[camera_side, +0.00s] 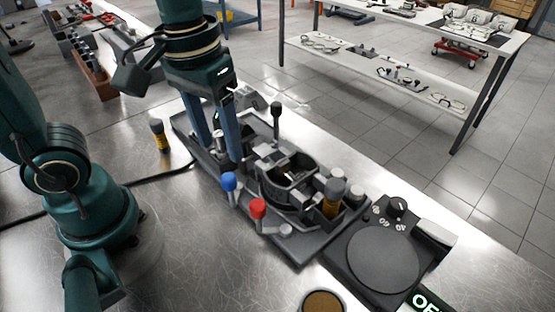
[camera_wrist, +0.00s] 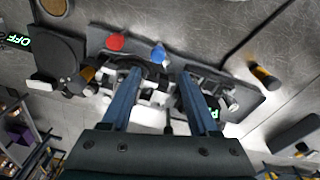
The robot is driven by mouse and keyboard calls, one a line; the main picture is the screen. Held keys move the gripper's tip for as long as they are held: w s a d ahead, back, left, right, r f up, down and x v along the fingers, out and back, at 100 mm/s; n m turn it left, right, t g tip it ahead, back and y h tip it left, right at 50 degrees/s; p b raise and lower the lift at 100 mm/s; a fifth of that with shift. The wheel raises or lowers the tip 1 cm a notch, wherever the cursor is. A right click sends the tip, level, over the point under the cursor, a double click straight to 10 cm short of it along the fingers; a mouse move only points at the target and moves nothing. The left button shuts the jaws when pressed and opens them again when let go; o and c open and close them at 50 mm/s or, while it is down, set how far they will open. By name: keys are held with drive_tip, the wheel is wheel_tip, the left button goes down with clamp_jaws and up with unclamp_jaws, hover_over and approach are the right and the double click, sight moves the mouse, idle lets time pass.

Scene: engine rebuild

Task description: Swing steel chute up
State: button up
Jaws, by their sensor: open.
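My gripper (camera_side: 220,155) points down over the left part of a dark fixture (camera_side: 312,247), its two blue fingers apart. A small silver cylindrical part (camera_side: 220,140) shows between the fingers in the side view; I cannot tell if they touch it. A pale metal piece (camera_side: 272,158), perhaps the steel chute, sits at the open round housing (camera_side: 285,195), right of the fingers. In the wrist view the fingers (camera_wrist: 160,75) are spread, with pale metal parts (camera_wrist: 150,97) between and below them. The fingers partly hide the fixture, so the chute's exact shape and tilt are unclear.
A blue-knobbed lever (camera_side: 229,182) and a red-knobbed lever (camera_side: 257,208) stand along the fixture's near edge. A black-knobbed lever (camera_side: 276,110) stands behind. An orange-banded cylinder (camera_side: 333,197) is at the right end, another (camera_side: 159,134) on the table. A black turntable unit (camera_side: 375,258) adjoins right.

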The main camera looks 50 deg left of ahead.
sight(228, 177)
drive_tip(key=shift+w+d+f+g, duration=0.2)
drive_tip(key=shift+d+f+g, duration=0.15)
drive_tip(key=shift+f, duration=0.3)
drive_tip(key=shift+s+f, duration=0.1)
drive_tip(key=shift+f, duration=2.6)
clamp_jaws()
